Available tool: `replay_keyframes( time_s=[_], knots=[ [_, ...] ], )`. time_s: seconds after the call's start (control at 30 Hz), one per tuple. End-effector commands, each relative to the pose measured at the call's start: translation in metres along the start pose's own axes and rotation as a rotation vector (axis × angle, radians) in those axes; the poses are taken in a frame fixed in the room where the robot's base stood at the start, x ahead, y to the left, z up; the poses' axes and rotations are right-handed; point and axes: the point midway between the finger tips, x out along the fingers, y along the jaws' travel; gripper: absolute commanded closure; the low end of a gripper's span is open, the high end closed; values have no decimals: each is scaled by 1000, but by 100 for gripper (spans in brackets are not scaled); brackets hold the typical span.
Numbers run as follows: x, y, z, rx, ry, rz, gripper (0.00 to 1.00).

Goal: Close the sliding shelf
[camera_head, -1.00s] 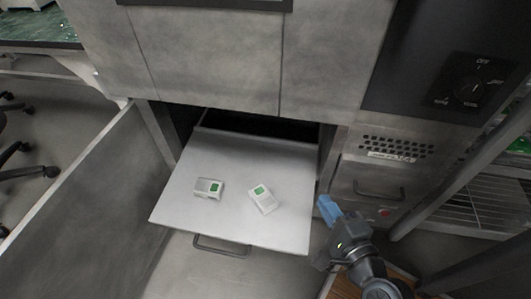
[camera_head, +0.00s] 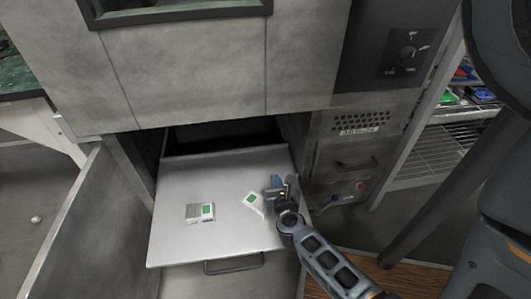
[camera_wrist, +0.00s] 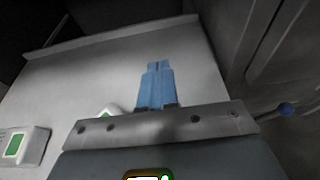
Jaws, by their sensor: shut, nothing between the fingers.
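The sliding shelf (camera_head: 180,233) is a flat light-grey board pulled out of the cabinet's dark opening, with a bar handle (camera_head: 234,266) below its front edge. In the wrist view its surface (camera_wrist: 110,65) fills much of the left and middle. My gripper (camera_head: 276,181) is over the right part of the shelf, with its blue fingers together and empty. In the wrist view the fingers (camera_wrist: 157,82) point ahead over the shelf towards its back edge. I cannot tell whether they touch it.
Two small white boxes with green squares lie on the shelf, one at left (camera_head: 200,212) and one beside my gripper (camera_head: 254,203). An open door panel (camera_head: 75,225) stands at left. A vented panel with knobs (camera_head: 350,160) is at right, before a wire rack (camera_head: 430,155).

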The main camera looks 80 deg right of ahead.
Motion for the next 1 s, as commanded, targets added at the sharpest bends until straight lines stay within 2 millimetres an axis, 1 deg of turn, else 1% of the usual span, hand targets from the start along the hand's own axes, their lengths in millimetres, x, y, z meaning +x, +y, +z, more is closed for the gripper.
replay_keyframes(
  time_s=[0.03,0.1,0.7,0.9,1.0],
  knots=[
    [12,0,0,1,-3,-1,100],
    [26,0,0,0,-2,-1,100],
    [144,0,-2,-1,-1,-1,100],
    [170,0,8,-2,0,-1,100],
    [177,0,11,-2,-1,1,100]
  ],
)
